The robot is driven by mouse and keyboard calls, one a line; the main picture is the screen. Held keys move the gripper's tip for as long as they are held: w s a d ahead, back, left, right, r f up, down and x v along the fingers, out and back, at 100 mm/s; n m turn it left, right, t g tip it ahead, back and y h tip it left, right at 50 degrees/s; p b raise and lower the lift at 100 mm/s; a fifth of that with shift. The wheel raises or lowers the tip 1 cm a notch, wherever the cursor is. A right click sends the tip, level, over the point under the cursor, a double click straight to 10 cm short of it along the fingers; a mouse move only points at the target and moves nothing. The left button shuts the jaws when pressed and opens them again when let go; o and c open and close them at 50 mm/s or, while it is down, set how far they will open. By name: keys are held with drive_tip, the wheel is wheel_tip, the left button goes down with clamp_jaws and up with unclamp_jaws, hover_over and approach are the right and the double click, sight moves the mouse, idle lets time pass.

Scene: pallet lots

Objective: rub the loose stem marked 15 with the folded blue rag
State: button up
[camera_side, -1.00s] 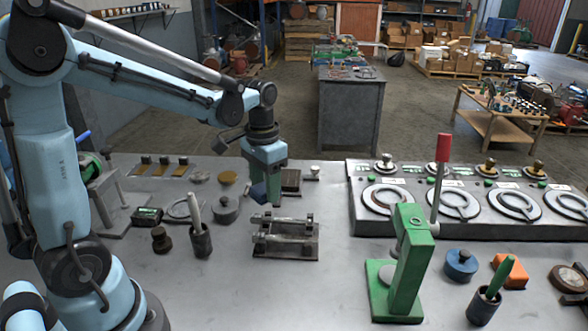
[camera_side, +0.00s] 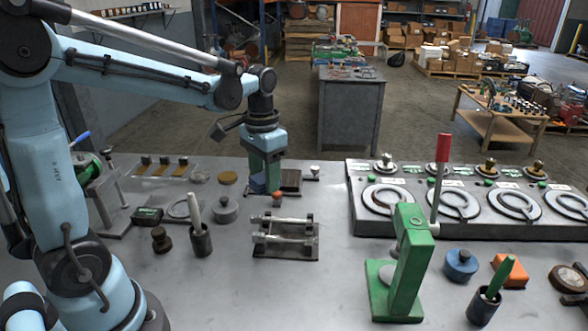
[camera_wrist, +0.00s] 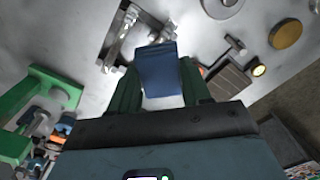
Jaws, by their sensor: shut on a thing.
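My gripper (camera_side: 264,186) hangs above the bench, behind and slightly left of a small metal rack (camera_side: 290,254). It is shut on the folded blue rag (camera_wrist: 160,72), which sits between its green fingers in the wrist view; the gripper's tip (camera_wrist: 160,92) also shows there. In the side view only a bit of the rag (camera_side: 257,184) shows. Pale metal stems (camera_side: 285,238) lie across the rack, apart from the rag. No number is readable on them, so I cannot tell which is marked 15.
A green lever press (camera_side: 400,265) stands to the right of the rack. A small orange thing (camera_side: 277,196) shows close by my gripper. The front middle of the bench is clear.

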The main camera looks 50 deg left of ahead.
hover_over(272, 235)
drive_tip(key=shift+d+f, duration=0.1)
drive_tip(key=shift+f, duration=0.15)
drive_tip(key=shift+w+d+f, duration=0.1)
drive_tip(key=shift+f, duration=3.7)
drive_tip(key=shift+w+d, duration=0.55)
drive_tip(key=shift+w, duration=0.05)
drive_tip(key=shift+c, duration=0.4)
drive_tip(key=shift+w+d+f, duration=0.15)
drive_tip(key=shift+w+d, duration=2.25)
drive_tip(key=shift+d, duration=0.05)
drive_tip(key=shift+s+a, duration=3.1)
wheel_tip(272, 235, up, 8)
